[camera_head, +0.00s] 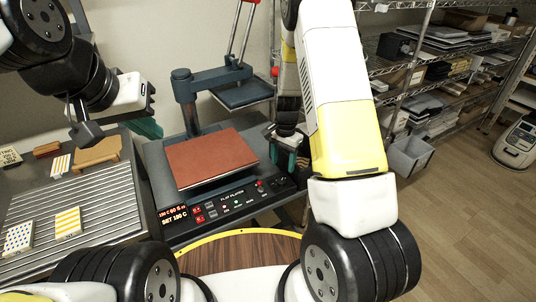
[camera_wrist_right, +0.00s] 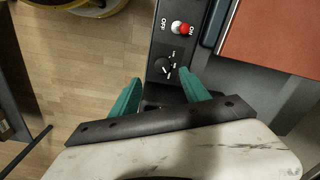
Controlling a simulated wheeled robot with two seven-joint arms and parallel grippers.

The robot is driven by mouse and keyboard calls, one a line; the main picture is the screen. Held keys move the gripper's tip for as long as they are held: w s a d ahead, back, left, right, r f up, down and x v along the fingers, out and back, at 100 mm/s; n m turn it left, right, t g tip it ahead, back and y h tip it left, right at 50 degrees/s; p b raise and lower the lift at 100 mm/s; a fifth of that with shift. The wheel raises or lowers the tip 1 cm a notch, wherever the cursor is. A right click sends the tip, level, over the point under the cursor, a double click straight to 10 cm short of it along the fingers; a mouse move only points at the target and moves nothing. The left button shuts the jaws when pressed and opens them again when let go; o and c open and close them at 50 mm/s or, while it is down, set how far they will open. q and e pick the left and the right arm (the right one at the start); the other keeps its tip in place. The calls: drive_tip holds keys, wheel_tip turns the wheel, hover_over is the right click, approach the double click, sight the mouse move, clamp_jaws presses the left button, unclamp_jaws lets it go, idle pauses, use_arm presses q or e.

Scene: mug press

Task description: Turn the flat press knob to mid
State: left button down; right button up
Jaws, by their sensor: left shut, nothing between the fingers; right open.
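The flat press (camera_head: 160,190) stands at the middle of the head view, with a red-brown pad on its lower plate and its upper plate raised. Its small dark round knob (camera_head: 281,182) is at the right end of the front panel. In the right wrist view the knob (camera_wrist_right: 164,66) has a pale pointer line and small marks around it. My right gripper (camera_wrist_right: 161,84) is open and empty, its teal fingers either side of the knob's line and apparently short of it. My left gripper (camera_head: 150,129) is shut and empty, left of the press.
A red ON/OFF switch (camera_wrist_right: 182,29) sits beside the knob. A ribbed grey table (camera_head: 90,195) with patterned blocks is at the left. A round wooden top with a yellow rim (camera_head: 240,233) is in front. Shelves (camera_head: 440,70) and a grey bin (camera_head: 409,155) stand at the right.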

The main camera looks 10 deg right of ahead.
sight(281, 180)
drive_tip(key=shift+w+f, duration=0.25)
drive_tip(key=shift+f, duration=0.3)
drive_tip(key=shift+w+f, duration=0.2)
drive_tip(key=shift+f, duration=0.35)
wheel_tip(281, 180, down, 7)
drive_tip(key=shift+f, duration=0.2)
clamp_jaws()
